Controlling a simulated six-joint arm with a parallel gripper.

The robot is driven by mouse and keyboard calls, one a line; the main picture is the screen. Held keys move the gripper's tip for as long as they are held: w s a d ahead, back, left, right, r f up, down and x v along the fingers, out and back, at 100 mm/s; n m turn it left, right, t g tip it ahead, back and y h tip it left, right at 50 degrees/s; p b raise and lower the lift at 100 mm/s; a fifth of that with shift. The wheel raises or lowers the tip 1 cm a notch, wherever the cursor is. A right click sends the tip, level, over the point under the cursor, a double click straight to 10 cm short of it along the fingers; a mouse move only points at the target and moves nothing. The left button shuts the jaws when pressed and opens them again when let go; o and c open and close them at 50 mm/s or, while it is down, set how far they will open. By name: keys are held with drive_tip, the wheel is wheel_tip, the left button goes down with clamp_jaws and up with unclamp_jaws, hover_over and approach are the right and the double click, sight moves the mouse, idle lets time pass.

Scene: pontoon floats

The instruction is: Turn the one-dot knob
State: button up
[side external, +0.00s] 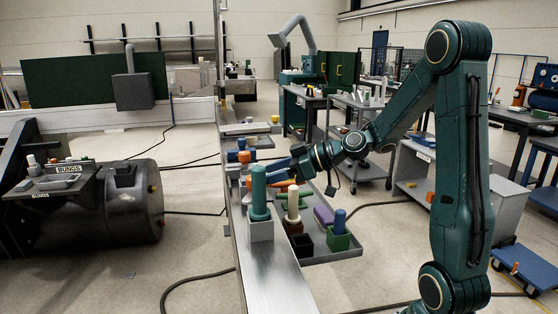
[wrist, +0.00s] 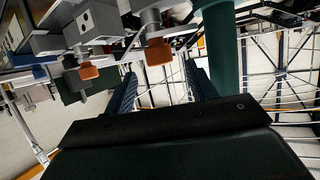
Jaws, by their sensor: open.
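In the wrist view two orange knobs hang on grey stems, a left knob (wrist: 88,71) and a right knob (wrist: 159,52). I cannot tell which knob is the one-dot one. My gripper (wrist: 163,76) is open, its two blue fingers apart with nothing seen held. The right knob lies beyond the gap between the fingers. In the side view my gripper (side external: 279,168) is over the bench, close to small orange parts, and partly hides that spot.
A tall teal cylinder (side external: 259,190) stands in a grey block on the bench (side external: 268,275), near my gripper; it also shows in the wrist view (wrist: 223,50). A cream cylinder (side external: 293,205), a green box (side external: 338,240) and a purple part (side external: 323,215) sit close by. The bench's front end is clear.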

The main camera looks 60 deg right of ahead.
drive_tip(key=shift+v, duration=3.3)
drive_tip(key=shift+s+a+g+h, duration=1.1)
drive_tip(key=shift+s+a+g, duration=1.3)
drive_tip(key=shift+a, duration=2.3)
drive_tip(key=s+a+r+m+g+h, duration=0.1)
drive_tip(key=s+r+m, duration=0.1)
drive_tip(key=s, duration=0.3)
drive_tip(key=s+a+r+m+g+h, duration=0.1)
drive_tip(key=s+a+r+m+h, duration=0.1)
drive_tip(key=s, duration=0.4)
drive_tip(key=shift+s+a+r+m, duration=0.3)
drive_tip(key=shift+r+m, duration=0.3)
drive_tip(key=shift+r, duration=0.15)
drive_tip(key=shift+d, duration=0.1)
